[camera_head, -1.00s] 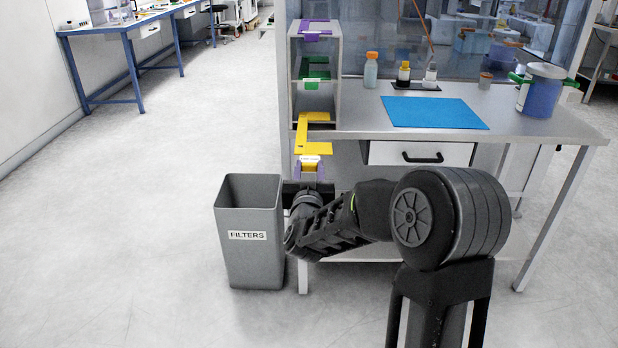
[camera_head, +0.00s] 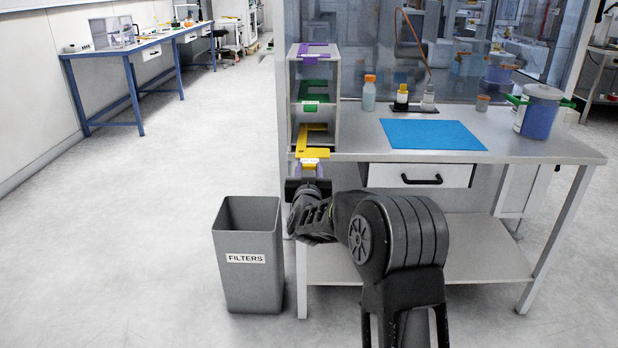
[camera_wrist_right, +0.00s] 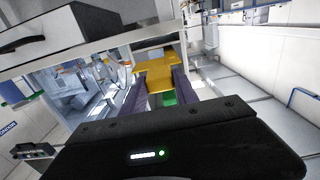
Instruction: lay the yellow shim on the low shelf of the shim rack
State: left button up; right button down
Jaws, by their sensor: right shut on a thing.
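My right gripper (camera_head: 309,171) is shut on that near end; the purple fingers also show beside the shim (camera_wrist_right: 155,73) in the right wrist view. The shim's far part reaches into the low opening of the grey shim rack (camera_head: 336,105). I cannot tell whether it touches the low shelf. A green shim (camera_head: 313,106) lies on the rack's middle level and a purple shim (camera_head: 314,49) on its top. My left gripper is out of view.
The rack stands at the left end of a grey bench (camera_head: 520,140) with a blue mat (camera_head: 430,134), small bottles and a blue jar (camera_head: 540,110). A drawer (camera_head: 420,176) is under the top. A grey FILTERS bin (camera_head: 248,280) stands on the floor at left.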

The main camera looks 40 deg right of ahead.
aim_at(310, 151)
jog(key=p+x, duration=0.1)
jog(key=x, duration=1.1)
jog(key=shift+r+p, duration=0.15)
jog(key=shift+p, duration=0.25)
jog(key=shift+p+x, duration=0.4)
jog(key=shift+x, duration=0.5)
jog(key=shift+f+b, duration=0.45)
jog(key=shift+f, duration=0.2)
jog(key=c, duration=0.9)
grip_release()
jog(key=shift+o, duration=0.2)
jog(key=shift+s+a+f, duration=0.1)
jog(key=shift+s, duration=0.05)
